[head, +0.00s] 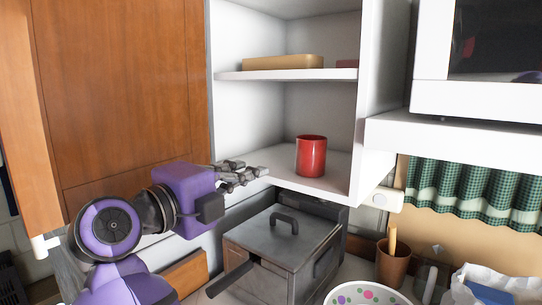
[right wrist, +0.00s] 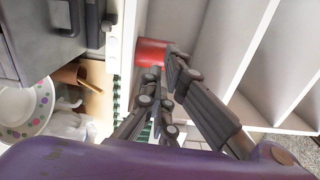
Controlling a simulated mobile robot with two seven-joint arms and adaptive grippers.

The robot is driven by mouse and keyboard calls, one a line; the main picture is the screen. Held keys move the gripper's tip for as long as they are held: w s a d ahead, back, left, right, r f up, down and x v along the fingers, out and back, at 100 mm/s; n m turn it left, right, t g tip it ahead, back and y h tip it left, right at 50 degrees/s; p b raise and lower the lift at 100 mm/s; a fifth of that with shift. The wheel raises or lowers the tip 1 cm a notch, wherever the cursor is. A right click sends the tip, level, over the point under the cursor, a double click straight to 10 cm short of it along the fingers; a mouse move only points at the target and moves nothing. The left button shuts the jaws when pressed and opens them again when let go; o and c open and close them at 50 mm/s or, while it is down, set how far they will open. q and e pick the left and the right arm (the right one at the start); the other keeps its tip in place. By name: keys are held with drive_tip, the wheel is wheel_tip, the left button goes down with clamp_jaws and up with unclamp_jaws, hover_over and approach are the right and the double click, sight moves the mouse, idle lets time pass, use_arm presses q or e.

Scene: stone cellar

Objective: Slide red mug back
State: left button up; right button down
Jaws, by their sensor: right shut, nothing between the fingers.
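The red mug (head: 311,156) stands upright on the lower shelf (head: 325,186) of a white open cabinet, nearer its right side. My right gripper (head: 256,172) is left of the mug at the cabinet's front, with a visible gap between fingertips and mug in the head view. Its fingers are shut and empty. In the right wrist view the mug (right wrist: 151,52) shows just beyond the fingers of my right gripper (right wrist: 172,72), which partly cover it; I cannot tell the gap there. My left gripper is not in view.
A tan block (head: 284,62) lies on the upper shelf (head: 290,75). A wooden cabinet door (head: 120,90) is at the left. Below the shelf is a grey lidded metal box (head: 280,240) with a handle. A brown cup (head: 393,264) and a dotted bowl (head: 365,293) stand lower right.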

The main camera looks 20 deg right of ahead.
drive_tip(key=s+d, duration=0.1)
drive_tip(key=s, duration=0.1)
drive_tip(key=p, duration=0.2)
approach(302, 156)
drive_tip(key=x, duration=0.5)
drive_tip(key=shift+w+d+r, duration=0.2)
drive_tip(key=shift+w+d+f, duration=0.1)
drive_tip(key=shift+w+d, duration=0.3)
drive_tip(key=shift+w, duration=0.05)
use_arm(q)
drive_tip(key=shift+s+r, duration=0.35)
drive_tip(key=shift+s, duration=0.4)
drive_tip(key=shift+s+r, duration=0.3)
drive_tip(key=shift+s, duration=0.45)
